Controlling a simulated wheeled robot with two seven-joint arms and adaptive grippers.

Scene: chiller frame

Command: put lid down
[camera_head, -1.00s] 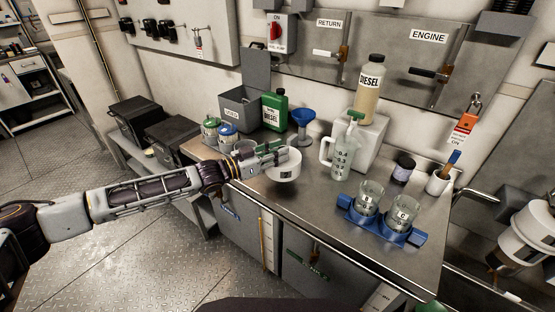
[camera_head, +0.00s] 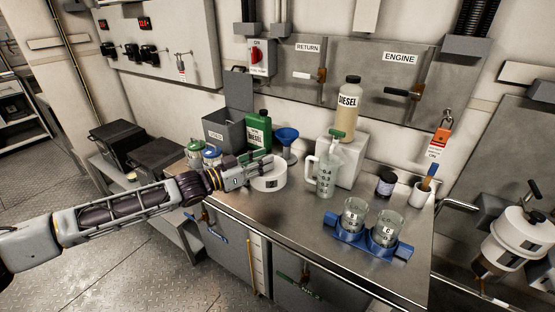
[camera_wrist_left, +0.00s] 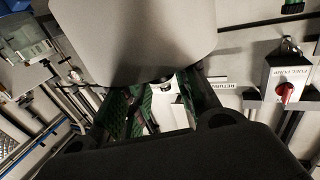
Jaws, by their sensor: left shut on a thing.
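The lid (camera_head: 270,181) is a thick white disc with a small dark label on its side. It shows in the head view over the left part of the steel counter (camera_head: 290,220), in front of the blue funnel. My left gripper (camera_head: 258,172) is shut on it at its upper left. The lid looks level and is very low over the counter or resting on it; I cannot tell which. My right gripper is not in view.
The blue funnel (camera_head: 287,138) and green diesel can (camera_head: 258,133) stand behind the lid. Lidded jars (camera_head: 212,153) are to its left, a measuring jug (camera_head: 326,172) to its right. A blue holder (camera_head: 348,235) with two glass beakers is farther right. Counter in front is clear.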

